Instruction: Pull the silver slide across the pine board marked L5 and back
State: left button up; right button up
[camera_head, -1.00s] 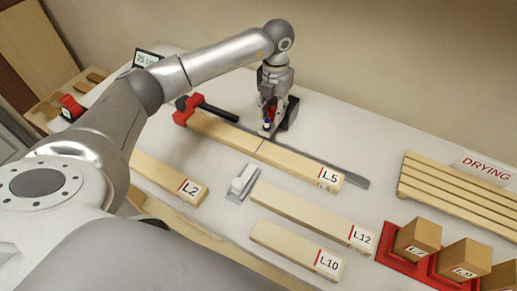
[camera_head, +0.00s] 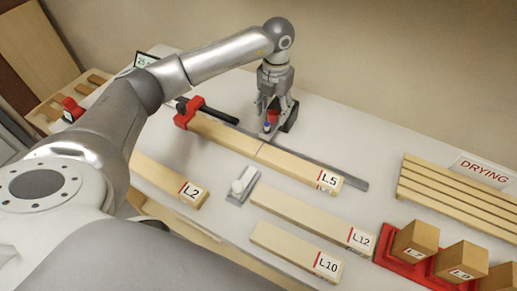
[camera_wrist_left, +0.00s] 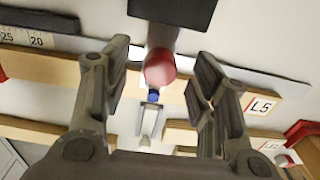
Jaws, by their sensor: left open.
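The pine board marked L5 (camera_head: 300,169) lies across the bench, with a thin line across its middle. A red knob (camera_head: 273,114) with a blue part below it stands at the board's back edge. My left gripper (camera_head: 270,130) is open, with its fingers on either side of the red knob. In the left wrist view the gripper (camera_wrist_left: 160,75) has gaps on both sides of the red knob (camera_wrist_left: 160,69). A small silver plate with a pale knob (camera_head: 241,186) lies in front of L5. I cannot tell which piece is the slide. My right gripper is not in view.
A red clamp (camera_head: 187,112) holds the left end of L5. A grey rule (camera_head: 330,171) runs behind it, and a black block (camera_head: 290,113) stands beside my gripper. Boards L2 (camera_head: 165,178), L12 (camera_head: 310,217) and L10 (camera_head: 295,252) lie in front. A slatted rack (camera_head: 455,190) is at right.

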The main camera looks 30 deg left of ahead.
pick_arm(q)
notch_tip(320, 180, up, 8)
jog(key=p, duration=0.4)
jog(key=shift+f, duration=0.2)
jog(key=shift+f, duration=0.1)
